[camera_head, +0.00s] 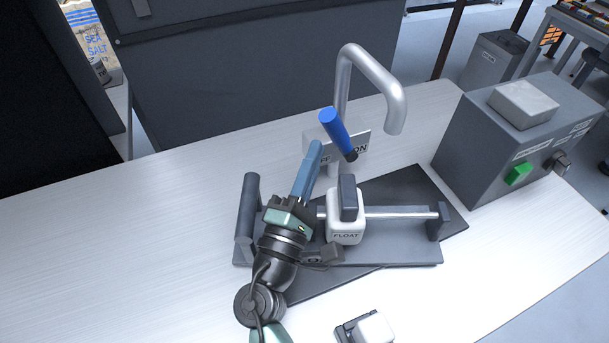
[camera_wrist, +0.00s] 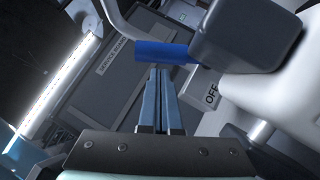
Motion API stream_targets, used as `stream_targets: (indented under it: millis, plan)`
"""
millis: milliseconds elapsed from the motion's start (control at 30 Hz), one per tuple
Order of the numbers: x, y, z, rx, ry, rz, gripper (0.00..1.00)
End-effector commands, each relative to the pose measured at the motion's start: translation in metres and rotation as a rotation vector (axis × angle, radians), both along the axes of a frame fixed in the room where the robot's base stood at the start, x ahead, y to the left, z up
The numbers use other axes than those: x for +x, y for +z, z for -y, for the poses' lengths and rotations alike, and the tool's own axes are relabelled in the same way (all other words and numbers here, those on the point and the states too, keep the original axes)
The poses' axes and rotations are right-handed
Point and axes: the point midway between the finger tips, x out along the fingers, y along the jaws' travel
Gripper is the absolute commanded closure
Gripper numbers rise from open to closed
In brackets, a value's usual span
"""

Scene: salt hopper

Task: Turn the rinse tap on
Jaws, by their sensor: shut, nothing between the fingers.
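The rinse tap is a grey bent spout (camera_head: 370,75) rising at the back of the table. Its blue lever handle (camera_head: 335,130) leans up and to the left in front of a white label plate (camera_head: 364,146); "ON" reads at the plate's right. Whether the fingertips (camera_wrist: 158,70) touch the handle I cannot tell.
A white block marked FLOAT (camera_head: 345,222) with a dark top sits on a rod over a dark base plate (camera_head: 410,190), right beside my gripper. A grey control box (camera_head: 480,160) with a green button (camera_head: 518,174) stands at right. The table's left side (camera_head: 110,235) is clear.

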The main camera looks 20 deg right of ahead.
Motion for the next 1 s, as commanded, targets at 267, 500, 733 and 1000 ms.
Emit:
stream_targets:
  millis: [267,500,733,1000]
  plan:
    - [0.0111,0.0048,0.0102,0.001,-0.001,0.000,1.00]
    - [0.0110,0.0045,0.0098,0.001,0.000,0.000,1.00]
    - [0.0111,0.0094,0.0109,0.028,0.001,0.000,1.00]
    - [0.0110,0.0116,0.0134,0.074,0.000,-0.002,1.00]
